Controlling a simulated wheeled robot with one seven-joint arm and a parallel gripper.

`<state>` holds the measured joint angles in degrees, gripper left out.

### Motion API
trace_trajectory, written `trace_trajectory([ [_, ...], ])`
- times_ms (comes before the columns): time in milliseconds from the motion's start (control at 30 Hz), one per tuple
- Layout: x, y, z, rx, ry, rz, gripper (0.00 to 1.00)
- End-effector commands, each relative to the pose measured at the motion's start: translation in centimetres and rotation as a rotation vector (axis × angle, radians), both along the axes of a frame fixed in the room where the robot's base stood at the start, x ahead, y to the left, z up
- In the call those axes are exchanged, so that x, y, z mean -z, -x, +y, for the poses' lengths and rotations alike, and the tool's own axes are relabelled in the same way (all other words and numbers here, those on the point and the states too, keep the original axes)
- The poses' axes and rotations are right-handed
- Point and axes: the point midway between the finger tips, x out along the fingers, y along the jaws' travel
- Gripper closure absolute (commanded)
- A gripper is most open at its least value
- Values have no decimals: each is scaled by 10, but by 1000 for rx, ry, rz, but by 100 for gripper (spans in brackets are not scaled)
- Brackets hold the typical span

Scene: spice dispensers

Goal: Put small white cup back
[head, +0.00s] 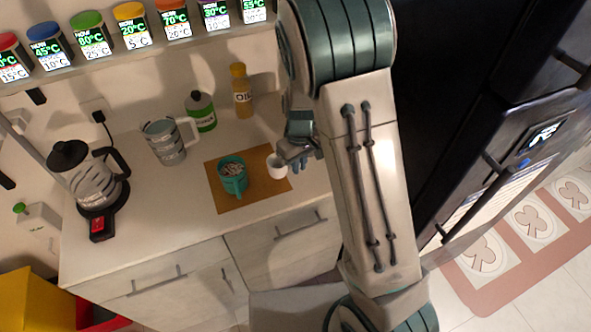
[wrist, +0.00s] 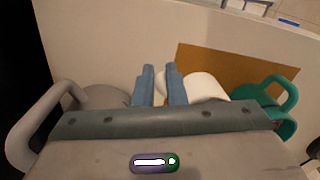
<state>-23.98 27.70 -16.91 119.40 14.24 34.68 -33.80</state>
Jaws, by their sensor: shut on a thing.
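The small white cup (head: 277,166) is at the right side of the brown mat (head: 236,203) on the counter. It also shows in the wrist view (wrist: 206,87), right beside my fingers. My gripper (head: 297,158) is at the cup's right side in the head view. In the wrist view my gripper's blue fingers (wrist: 160,85) are close together with the cup at the right finger, shut on its near side. The exact grip point is hidden behind the finger. I cannot tell whether the cup touches the mat.
A teal mug (head: 233,178) with contents stands on the mat left of the cup. A measuring jug (head: 165,142), a green bottle (head: 201,112), an oil bottle (head: 241,92) and a kettle (head: 90,180) stand around. Spice dispensers (head: 133,25) line the shelf above. The counter's front is clear.

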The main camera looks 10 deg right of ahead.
Motion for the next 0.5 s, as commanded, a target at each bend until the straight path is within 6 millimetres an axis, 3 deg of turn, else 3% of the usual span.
trace_trajectory([
  [167,8,-2,8,0,0,0,100],
  [500,43,-2,8,-1,0,0,100],
])
